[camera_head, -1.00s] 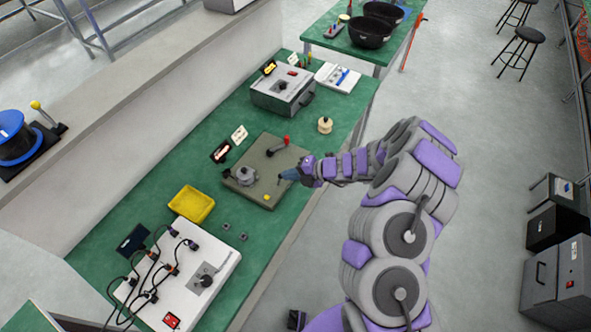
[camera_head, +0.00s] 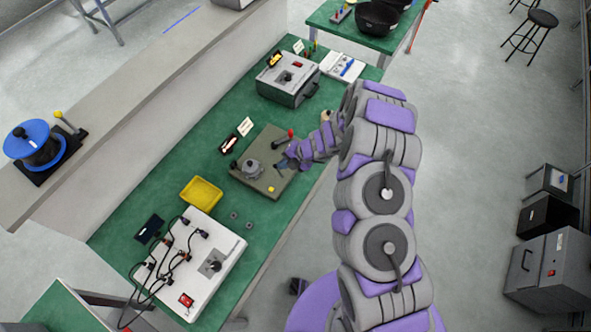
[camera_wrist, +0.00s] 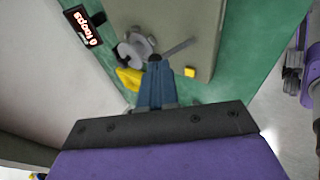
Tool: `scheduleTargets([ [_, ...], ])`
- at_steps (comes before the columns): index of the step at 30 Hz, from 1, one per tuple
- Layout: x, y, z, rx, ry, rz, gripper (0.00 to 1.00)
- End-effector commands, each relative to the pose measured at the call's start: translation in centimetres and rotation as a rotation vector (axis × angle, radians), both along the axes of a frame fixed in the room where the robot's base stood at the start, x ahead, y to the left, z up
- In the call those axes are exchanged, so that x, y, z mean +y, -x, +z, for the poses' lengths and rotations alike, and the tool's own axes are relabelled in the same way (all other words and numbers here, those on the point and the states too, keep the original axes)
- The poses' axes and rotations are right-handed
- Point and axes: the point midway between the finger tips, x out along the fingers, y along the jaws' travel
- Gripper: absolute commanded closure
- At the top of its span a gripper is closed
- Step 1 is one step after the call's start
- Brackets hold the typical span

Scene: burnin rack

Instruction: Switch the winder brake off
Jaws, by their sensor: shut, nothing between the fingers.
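The winder is an olive-grey plate (camera_head: 265,146) on the green bench, with a round grey hub (camera_head: 252,167) on its left part. A red-knobbed lever (camera_head: 290,134) stands at its far side and a small yellow block (camera_head: 271,189) at its near corner. I cannot tell which part is the brake. My gripper (camera_head: 284,163) is shut and empty over the plate, right of the hub. In the wrist view the shut blue fingers (camera_wrist: 154,66) point at the plate (camera_wrist: 185,22), close to the hub (camera_wrist: 132,50) and a thin grey bar (camera_wrist: 178,47); contact is unclear.
A yellow tray (camera_head: 201,193) and a white panel with cables (camera_head: 205,255) lie nearer. A grey box (camera_head: 288,78) stands farther along the bench. A "0 loops" display (camera_wrist: 85,25) is beside the plate. A blue spool with a yellow-knobbed lever (camera_head: 38,142) sits on the ledge.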

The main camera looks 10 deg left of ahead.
Motion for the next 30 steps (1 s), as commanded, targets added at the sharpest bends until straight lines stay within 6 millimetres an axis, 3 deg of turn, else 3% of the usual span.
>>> scheduleTargets([
  [12,0.1,0.0,1.6,0.001,0.000,-0.001,1.00],
  [23,0.1,0.0,1.6,0.000,0.000,0.000,1.00],
  [30,-1.1,0.9,3.2,0.003,-0.002,-0.001,1.00],
])
